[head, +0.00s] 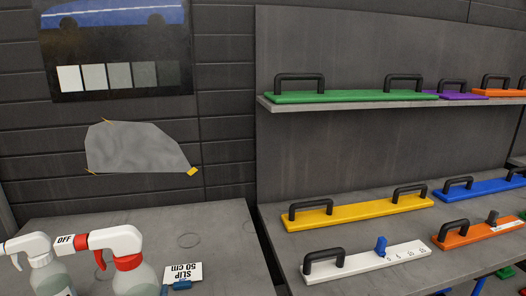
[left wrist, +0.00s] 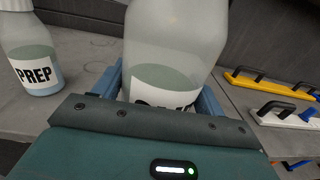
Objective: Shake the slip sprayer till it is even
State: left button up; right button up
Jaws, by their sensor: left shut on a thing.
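The sprayer with a white head and red collar (head: 128,262) is at the lower left of the head view, its nozzle marked OFF. In the left wrist view my left gripper (left wrist: 163,88) is shut around a clouded bottle (left wrist: 172,40) with green-grey liquid, apparently this same sprayer. Its label is mostly hidden by the gripper. A blue fingertip (head: 180,285) seems to show beside the bottle in the head view. Whether the bottle's base touches the table is hidden. My right gripper is not in view.
A PREP bottle (left wrist: 33,62) stands left of the held one; its white head (head: 28,245) shows too. An upside-down SLIP 50 cm card (head: 184,271) is on the grey table (head: 215,225). Shelves at right carry coloured handled bars, including a yellow one (head: 355,211).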

pick_arm(q)
jog(key=shift+s+d+r+m+h, duration=1.1)
jog(key=shift+s+d+r+h, duration=0.6)
jog(key=shift+s+d+r, duration=1.4)
jog(key=f, duration=0.3)
jog(key=s+a+f, duration=0.1)
jog(key=shift+f, duration=0.2)
jog(key=shift+w, duration=0.1)
